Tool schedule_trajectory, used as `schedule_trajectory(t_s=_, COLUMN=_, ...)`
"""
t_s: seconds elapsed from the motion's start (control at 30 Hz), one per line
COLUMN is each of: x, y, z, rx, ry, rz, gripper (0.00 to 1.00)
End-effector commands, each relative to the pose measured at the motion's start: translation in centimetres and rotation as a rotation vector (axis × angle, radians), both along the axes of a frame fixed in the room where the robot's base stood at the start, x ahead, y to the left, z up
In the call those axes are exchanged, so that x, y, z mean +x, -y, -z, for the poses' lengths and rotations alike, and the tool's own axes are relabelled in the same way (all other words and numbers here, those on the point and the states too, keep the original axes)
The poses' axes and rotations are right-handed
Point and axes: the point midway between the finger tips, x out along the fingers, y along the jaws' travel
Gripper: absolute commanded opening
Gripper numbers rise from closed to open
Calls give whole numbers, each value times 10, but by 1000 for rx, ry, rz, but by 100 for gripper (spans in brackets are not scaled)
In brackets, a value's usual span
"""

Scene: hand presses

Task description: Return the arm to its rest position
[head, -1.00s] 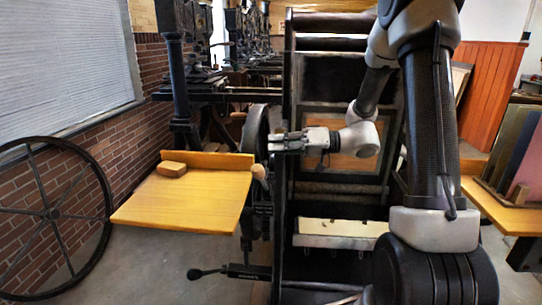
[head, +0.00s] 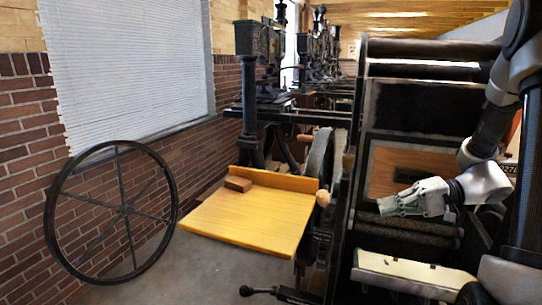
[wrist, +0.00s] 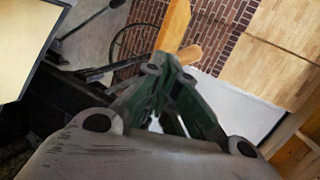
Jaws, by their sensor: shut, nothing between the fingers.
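My gripper (head: 383,207) is at the right in the head view, pointing left in front of the dark press frame. Its fingers are closed together and hold nothing. My arm comes down from the upper right and bends back to it. In the wrist view the closed green-grey fingers (wrist: 168,92) fill the middle. The gripper appears apart from the press and the wooden board.
A yellow wooden board (head: 250,220) with a small wooden block (head: 238,184) lies left of the press (head: 420,120). A large spoked wheel (head: 58,215) stands by the brick wall. A black-handled lever (head: 262,291) juts out low. Grey floor shows at lower left.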

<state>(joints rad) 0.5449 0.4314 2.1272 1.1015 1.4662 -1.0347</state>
Motion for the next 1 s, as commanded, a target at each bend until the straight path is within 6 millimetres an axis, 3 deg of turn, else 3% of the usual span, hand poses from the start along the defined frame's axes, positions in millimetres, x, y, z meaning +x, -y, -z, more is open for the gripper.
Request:
schedule_trajectory(t_s=0.1, x=-48, y=9, z=12, rx=-178, ry=-248, rz=-22, gripper=0)
schedule_trajectory(t_s=0.2, x=-85, y=21, z=14, rx=-373, ry=-390, rz=-21, gripper=0)
schedule_trajectory(t_s=0.4, x=-133, y=53, z=-4, rx=-758, ry=-452, rz=36, gripper=0)
schedule_trajectory(t_s=0.7, x=-161, y=79, z=-59, rx=-1162, ry=-158, rz=101, gripper=0)
schedule_trajectory(t_s=1.0, x=-174, y=59, z=-102, rx=-1238, ry=150, rz=83, gripper=0)
